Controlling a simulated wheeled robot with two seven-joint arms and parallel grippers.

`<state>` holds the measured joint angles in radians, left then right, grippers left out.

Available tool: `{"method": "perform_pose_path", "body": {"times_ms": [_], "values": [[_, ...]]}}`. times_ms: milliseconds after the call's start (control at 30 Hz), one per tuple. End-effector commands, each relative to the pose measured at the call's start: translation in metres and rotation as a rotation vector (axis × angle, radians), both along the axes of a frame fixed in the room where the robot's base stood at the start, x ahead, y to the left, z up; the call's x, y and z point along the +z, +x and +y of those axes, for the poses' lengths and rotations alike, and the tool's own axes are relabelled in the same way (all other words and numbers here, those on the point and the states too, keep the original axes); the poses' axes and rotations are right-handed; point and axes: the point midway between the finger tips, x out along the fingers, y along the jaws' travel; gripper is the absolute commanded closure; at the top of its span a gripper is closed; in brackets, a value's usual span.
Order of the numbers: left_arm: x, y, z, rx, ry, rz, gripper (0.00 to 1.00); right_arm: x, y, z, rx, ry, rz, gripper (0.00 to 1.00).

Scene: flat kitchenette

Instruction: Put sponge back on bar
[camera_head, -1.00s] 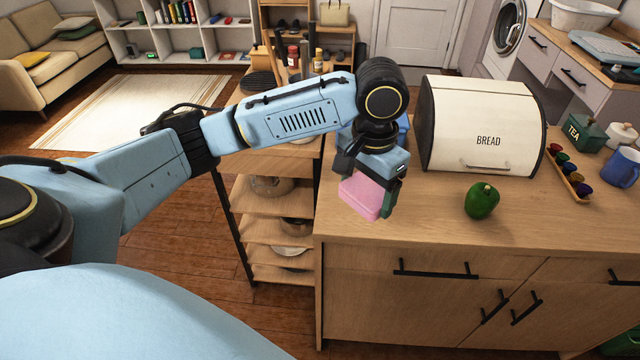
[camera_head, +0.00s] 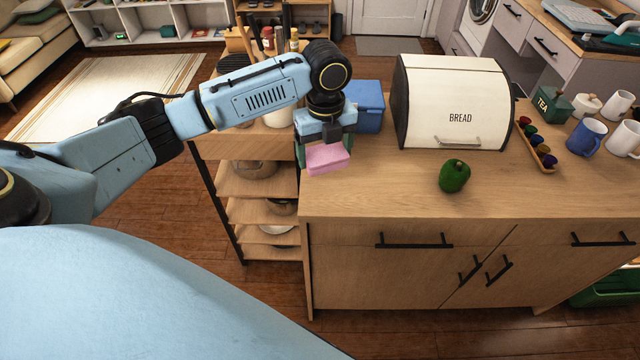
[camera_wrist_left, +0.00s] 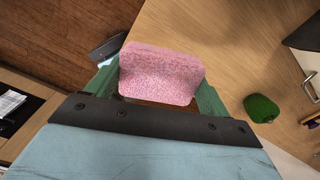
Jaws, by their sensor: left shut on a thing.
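The pink sponge (camera_head: 328,158) is held by my left gripper (camera_head: 325,150) near the left end of the wooden counter. In the left wrist view, the sponge (camera_wrist_left: 162,75) sits between the two green fingers of the gripper (camera_wrist_left: 160,88), which are shut on its sides. I cannot tell from the head view how far the sponge is above the counter top. No bar can be made out for certain in these views. My right gripper does not show.
A green pepper (camera_head: 454,176) lies on the counter, right of the sponge. A bread box (camera_head: 455,105) and a blue container (camera_head: 368,104) stand behind. A shelf cart (camera_head: 245,180) stands left of the counter. The front of the counter top (camera_head: 385,200) is clear.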

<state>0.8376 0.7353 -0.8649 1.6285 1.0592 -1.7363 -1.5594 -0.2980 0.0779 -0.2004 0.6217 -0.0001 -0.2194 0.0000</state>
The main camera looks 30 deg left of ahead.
Motion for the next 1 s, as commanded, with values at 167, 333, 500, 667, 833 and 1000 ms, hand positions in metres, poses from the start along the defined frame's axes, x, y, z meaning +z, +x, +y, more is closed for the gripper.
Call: {"method": "perform_pose_path", "body": {"times_ms": [167, 333, 500, 667, 833, 1000], "values": [[-0.001, 0.003, 0.011, -0.245, 0.005, -0.002, 0.38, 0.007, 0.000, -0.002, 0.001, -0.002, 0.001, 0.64], [-0.005, 0.004, 0.015, -0.357, 0.007, -0.002, 0.38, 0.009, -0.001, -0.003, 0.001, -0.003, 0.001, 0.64], [-0.034, 0.003, 0.016, -0.375, 0.008, 0.003, 0.38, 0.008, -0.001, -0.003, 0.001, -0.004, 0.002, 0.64], [-0.059, 0.004, 0.015, -0.375, 0.007, 0.001, 0.38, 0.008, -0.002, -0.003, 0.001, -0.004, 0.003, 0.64], [-0.071, 0.004, 0.015, -0.375, 0.007, 0.000, 0.38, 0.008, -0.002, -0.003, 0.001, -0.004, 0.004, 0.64], [-0.095, 0.004, 0.015, -0.374, 0.007, 0.001, 0.38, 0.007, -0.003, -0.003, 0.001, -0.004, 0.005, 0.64]]}}
